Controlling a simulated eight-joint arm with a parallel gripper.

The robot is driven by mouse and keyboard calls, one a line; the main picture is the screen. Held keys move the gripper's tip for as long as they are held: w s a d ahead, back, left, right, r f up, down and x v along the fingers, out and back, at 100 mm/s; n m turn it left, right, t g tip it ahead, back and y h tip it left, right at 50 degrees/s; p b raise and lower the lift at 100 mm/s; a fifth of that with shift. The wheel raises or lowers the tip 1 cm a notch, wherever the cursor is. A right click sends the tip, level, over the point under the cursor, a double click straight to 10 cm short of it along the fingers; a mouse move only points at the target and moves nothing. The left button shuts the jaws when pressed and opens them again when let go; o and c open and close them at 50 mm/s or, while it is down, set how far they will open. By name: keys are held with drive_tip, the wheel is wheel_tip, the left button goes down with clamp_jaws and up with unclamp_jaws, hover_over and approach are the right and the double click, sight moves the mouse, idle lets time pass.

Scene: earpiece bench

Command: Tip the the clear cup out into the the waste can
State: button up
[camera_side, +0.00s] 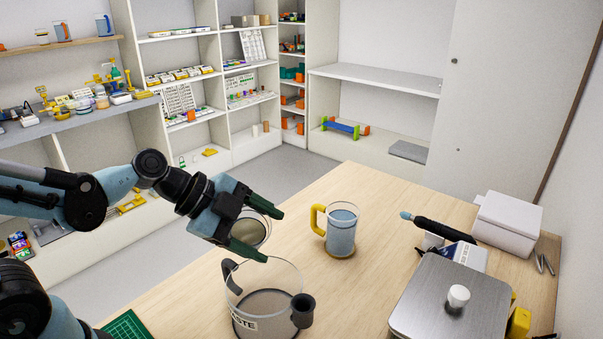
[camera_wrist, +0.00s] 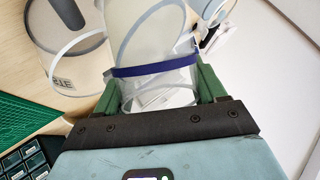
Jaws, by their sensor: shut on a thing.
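The clear cup (camera_side: 252,231) is between the green fingers of my gripper (camera_side: 272,236) in the side view, held above the table and looking tilted. In the wrist view the clear cup (camera_wrist: 150,30), with a dark blue band, sits between both fingers of my gripper (camera_wrist: 155,72). I cannot tell what is in it. The clear waste can (camera_side: 287,277), with dark handles and a partly hidden label, stands on the table just below the cup. In the wrist view the waste can (camera_wrist: 92,68) is at the left, beside the cup.
A blue mug with a yellow handle (camera_side: 341,236) stands right of the waste can. A metal-topped box with a white knob (camera_side: 440,300) is at front right. A white box (camera_side: 508,218) lies behind it. A green mat (camera_side: 126,327) is at front left. Bare table lies behind the mug.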

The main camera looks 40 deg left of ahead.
drive_tip(key=shift+s+d+r+m+y, duration=0.1)
drive_tip(key=shift+d+m+y, duration=0.2)
drive_tip(key=shift+y, duration=0.1)
idle(0.4)
drive_tip(key=shift+f+m+t+y, duration=0.4)
drive_tip(key=shift+f+y, duration=0.15)
drive_tip(key=shift+y, duration=0.05)
idle(0.6)
drive_tip(key=shift+s+d+r+m+t+y, duration=0.15)
drive_tip(key=shift+m+t+y, duration=0.2)
drive_tip(key=shift+y, duration=0.2)
drive_tip(key=shift+d+r+m+t+y, duration=0.1)
drive_tip(key=shift+m+t+y, duration=0.25)
drive_tip(key=shift+y, duration=0.2)
idle(1.5)
drive_tip(key=shift+s+d+r+m+t+y, duration=0.15)
drive_tip(key=shift+s+d+m+t+y, duration=0.25)
drive_tip(key=shift+d+y, duration=0.25)
idle(0.9)
drive_tip(key=shift+d+m+t+y, duration=0.15)
drive_tip(key=shift+m+t+y, duration=0.25)
drive_tip(key=shift+m+y, duration=0.15)
idle(1.0)
drive_tip(key=shift+w+a+n+g+h, duration=0.3)
drive_tip(key=shift+a+n+g+h, duration=0.4)
drive_tip(key=shift+n+h, duration=0.25)
